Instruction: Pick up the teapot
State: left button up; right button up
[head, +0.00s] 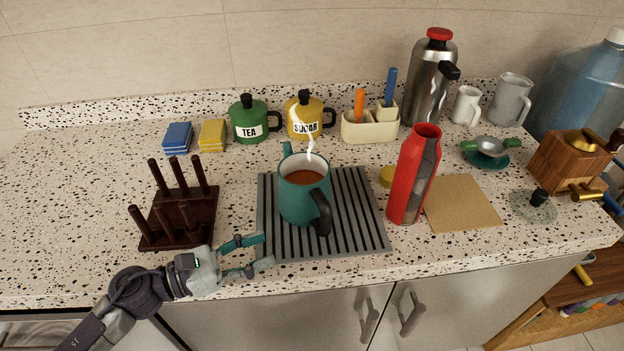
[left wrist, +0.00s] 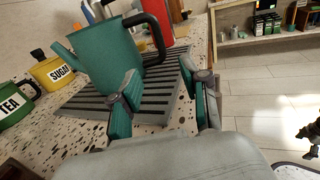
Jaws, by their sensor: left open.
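The teal teapot (head: 296,205), filled with brown steaming liquid, stands upright on a grey ribbed drying mat (head: 355,225). Its spout points up and left, and its black handle faces the counter's front edge. My left gripper (head: 262,250) is open and empty, in front of the teapot and to its left, apart from it. In the left wrist view the teapot (left wrist: 95,62) stands just beyond my open left fingers (left wrist: 160,78), with its black handle above them. My right gripper is not in view.
A red bottle (head: 407,180) stands right of the mat, beside a cork board (head: 462,203). A dark wooden peg rack (head: 197,213) is to the left. TEA (head: 248,118) and SUGAR (head: 303,117) canisters stand behind. The counter between rack and mat is clear.

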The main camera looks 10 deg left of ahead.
aim_at(320, 227)
pick_arm(q)
jog(key=shift+w+d+r, duration=0.1)
jog(key=shift+d+r, duration=0.05)
jog(key=p+x, duration=0.1)
jog(key=x, duration=0.1)
jog(key=p+x, duration=0.1)
jog(key=x, duration=0.1)
jog(key=shift+d+r, duration=0.25)
jog(key=p+x, duration=0.1)
jog(key=x, duration=0.1)
jog(key=shift+w+d+f, duration=0.1)
jog(key=shift+w+d, duration=0.15)
jog(key=shift+d, duration=0.05)
jog(key=shift+w+d+f, duration=0.15)
jog(key=shift+w+d, duration=0.2)
jog(key=shift+d, duration=0.05)
jog(key=p+x, duration=0.3)
jog(key=x, duration=0.1)
jog(key=shift+w+d, duration=0.3)
jog(key=shift+d, duration=0.1)
jog(key=shift+f, duration=0.1)
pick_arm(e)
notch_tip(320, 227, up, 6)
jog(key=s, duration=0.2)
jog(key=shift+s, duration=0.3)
pick_arm(q)
jog(key=shift+c, duration=0.2)
